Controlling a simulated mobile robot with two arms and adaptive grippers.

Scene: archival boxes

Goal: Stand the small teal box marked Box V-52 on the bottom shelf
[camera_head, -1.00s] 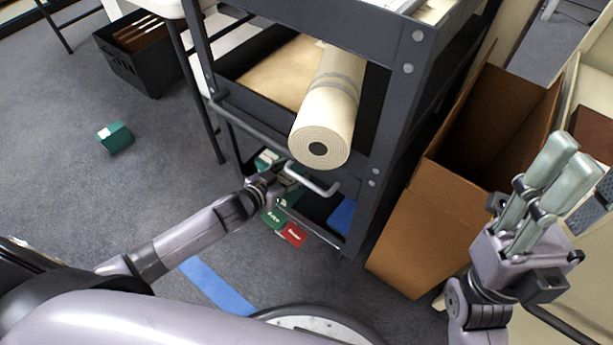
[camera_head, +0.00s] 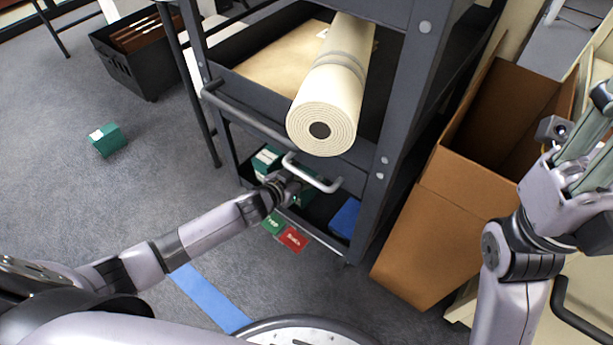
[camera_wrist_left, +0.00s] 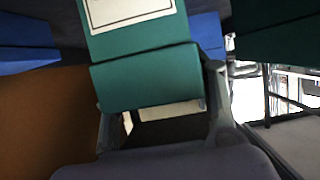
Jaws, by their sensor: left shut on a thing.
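My left gripper (camera_head: 296,186) reaches into the lower part of the dark cart, partly hidden behind a pale handle. In the left wrist view it is shut on a teal box (camera_wrist_left: 145,78), with a finger on each side. The box has a framed white label whose text I cannot read. The bottom shelf (camera_head: 321,235) bears other teal boxes (camera_head: 268,158) at the left and a blue box (camera_head: 346,217) at the right. I cannot tell whether the held box touches the shelf. My right gripper (camera_head: 590,155) is at the right edge, partly cut off.
Green (camera_head: 271,223) and red (camera_head: 293,239) labels show at the shelf's front edge. A cream roll (camera_head: 335,90) juts from the shelf above. An open cardboard box (camera_head: 430,240) stands right of the cart. Another teal box (camera_head: 108,140) and a black crate (camera_head: 150,75) are on the floor left.

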